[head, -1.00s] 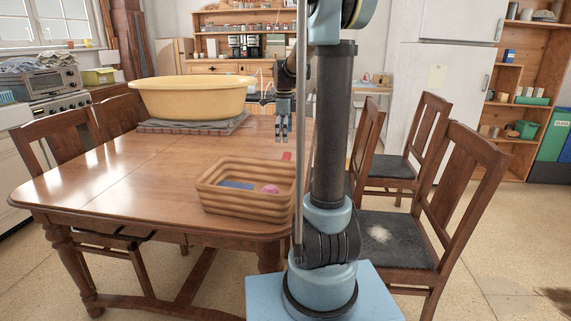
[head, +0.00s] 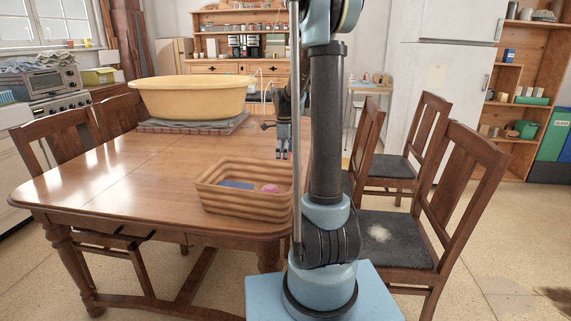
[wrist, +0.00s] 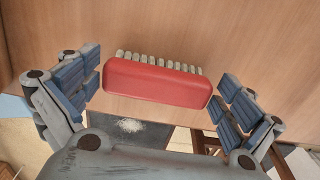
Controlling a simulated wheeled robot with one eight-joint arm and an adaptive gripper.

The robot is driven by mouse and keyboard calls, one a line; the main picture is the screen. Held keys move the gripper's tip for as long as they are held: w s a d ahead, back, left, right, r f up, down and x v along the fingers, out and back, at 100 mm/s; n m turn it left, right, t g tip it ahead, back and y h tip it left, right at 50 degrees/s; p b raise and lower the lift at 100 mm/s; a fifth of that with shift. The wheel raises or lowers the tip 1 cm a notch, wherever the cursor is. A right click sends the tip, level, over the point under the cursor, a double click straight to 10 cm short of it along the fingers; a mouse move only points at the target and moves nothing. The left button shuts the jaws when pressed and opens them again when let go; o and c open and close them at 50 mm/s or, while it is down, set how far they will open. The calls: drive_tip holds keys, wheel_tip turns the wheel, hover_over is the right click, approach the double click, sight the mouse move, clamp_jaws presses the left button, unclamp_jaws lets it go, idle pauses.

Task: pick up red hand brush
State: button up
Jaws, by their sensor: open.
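The red hand brush (wrist: 158,84) lies on the wooden table in the wrist view, with its row of pale bristles facing the far side. My gripper (wrist: 158,98) is open, with one blue-padded finger near each end of the brush and gaps between. I cannot tell from this view how far above the table the fingers are. In the head view my gripper (head: 284,155) points down over the right side of the table, behind the basket. Only a trace of red shows at its tips there; the rest of the brush is hidden.
A woven basket (head: 245,206) holding a blue item (head: 236,185) and a pink item (head: 270,188) stands near the table's front right corner. A yellow tub (head: 190,97) sits on folded cloth at the back. The left half of the table (head: 120,170) is clear. Chairs stand around it.

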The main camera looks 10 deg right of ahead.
drive_tip(key=c, duration=0.8)
drive_tip(key=shift+r, duration=0.6)
wheel_tip(320, 180, up, 2)
drive_tip(key=shift+r, duration=0.15)
drive_tip(key=s+d, duration=0.2)
drive_tip(key=d, duration=0.3)
drive_tip(key=s+d, duration=0.1)
drive_tip(key=d, duration=0.5)
drive_tip(key=s+d, duration=0.2)
drive_tip(key=d, duration=0.4)
drive_tip(key=shift+s, duration=0.35)
